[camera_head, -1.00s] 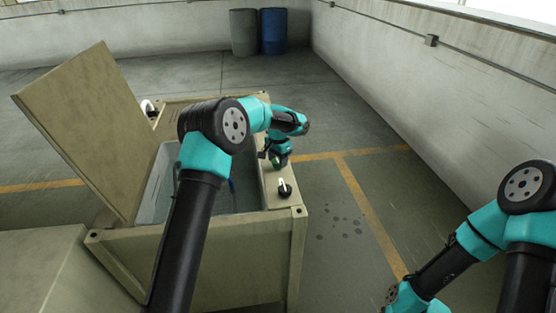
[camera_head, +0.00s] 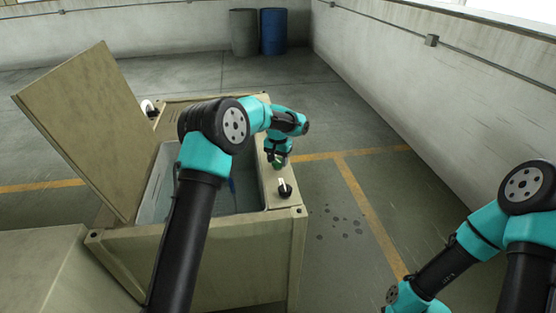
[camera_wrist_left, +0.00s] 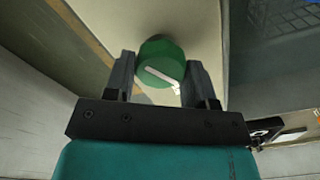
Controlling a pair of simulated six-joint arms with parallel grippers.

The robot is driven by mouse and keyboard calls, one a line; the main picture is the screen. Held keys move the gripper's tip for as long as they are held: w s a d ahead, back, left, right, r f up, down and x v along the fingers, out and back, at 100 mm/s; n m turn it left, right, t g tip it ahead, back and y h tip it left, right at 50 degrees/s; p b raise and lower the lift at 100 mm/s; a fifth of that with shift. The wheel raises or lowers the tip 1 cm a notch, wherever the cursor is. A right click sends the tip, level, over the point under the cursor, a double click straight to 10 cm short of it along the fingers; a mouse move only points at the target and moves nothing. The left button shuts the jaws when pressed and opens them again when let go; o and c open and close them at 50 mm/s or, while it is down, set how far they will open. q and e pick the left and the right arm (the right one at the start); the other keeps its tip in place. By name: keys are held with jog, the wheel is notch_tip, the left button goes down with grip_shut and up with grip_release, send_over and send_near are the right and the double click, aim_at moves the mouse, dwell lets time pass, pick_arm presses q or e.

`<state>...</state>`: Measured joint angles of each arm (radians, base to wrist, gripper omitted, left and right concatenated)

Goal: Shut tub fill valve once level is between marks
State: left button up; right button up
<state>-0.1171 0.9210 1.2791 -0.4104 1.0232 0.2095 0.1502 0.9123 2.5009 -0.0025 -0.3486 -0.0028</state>
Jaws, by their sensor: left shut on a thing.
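The tub (camera_head: 255,235) is a beige metal box with its lid (camera_head: 85,130) raised at the left. The green valve knob (camera_wrist_left: 160,68) has a white pointer and stands on the tub's right rim. My left gripper (camera_wrist_left: 158,75) has one finger on each side of the knob and is shut on it. In the head view the knob (camera_head: 280,162) shows only as a bit of green under my left gripper (camera_head: 278,158). The grey tub interior (camera_head: 233,202) is partly hidden by my left arm. I cannot make out level marks. My right gripper is out of view.
A blue object (camera_head: 232,185) shows inside the tub. A black-and-white fitting (camera_head: 285,189) sits on the right rim, nearer than the knob. A beige box (camera_head: 50,270) stands at the lower left. Drums (camera_head: 272,31) stand far back.

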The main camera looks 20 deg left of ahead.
aim_at(278, 160)
pick_arm(q)
jog(key=o, duration=0.9)
notch_tip(278, 160, up, 18)
jog(key=shift+f, duration=0.25)
